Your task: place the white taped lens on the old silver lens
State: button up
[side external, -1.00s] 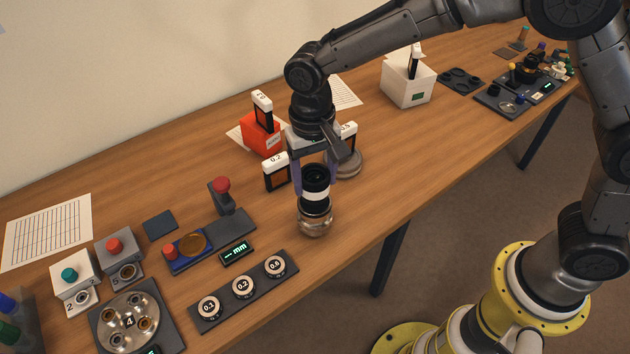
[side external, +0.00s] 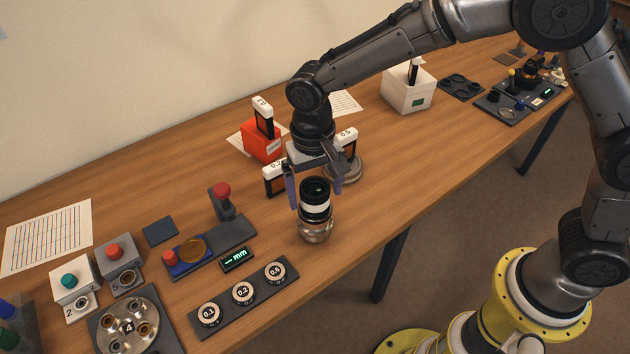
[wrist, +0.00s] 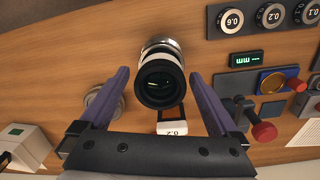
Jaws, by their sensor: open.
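The white taped lens (side external: 316,206), black with a white band, stands upright on the old silver lens (side external: 315,231), whose silver body shows below it. In the wrist view the taped lens (wrist: 160,82) faces the camera, with a silver rim (wrist: 163,44) showing beyond it. My gripper (side external: 314,196) is open, with its purple fingers apart at either side of the upper end of the taped lens. In the wrist view the open fingers (wrist: 160,88) flank the lens with gaps on both sides. The exact seating between the two lenses is hard to see.
Tagged frames (side external: 275,180) and a round grey base (side external: 345,170) stand close behind the lenses. A red box (side external: 262,143) is further back. A dark strip of numbered discs (side external: 210,318) and a small display (side external: 237,259) lie in front left. Bare table is to the right.

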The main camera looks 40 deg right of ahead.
aim_at(313, 188)
notch_tip(313, 188, up, 11)
jog(key=s+d+r+t, duration=0.1)
jog(key=s+d+r, duration=0.2)
jog(key=d+r, duration=0.35)
jog(key=s+d+f+n+t, duration=0.1)
jog(key=s+d+t, duration=0.1)
jog(key=s+d, duration=0.5)
jog(key=s+d+f+n+t, duration=0.1)
jog(key=s+d+n+t, duration=0.1)
jog(key=s+d, duration=0.5)
jog(key=s, duration=0.5)
jog(key=shift+d+t, duration=0.25)
jog(key=shift+t, duration=0.15)
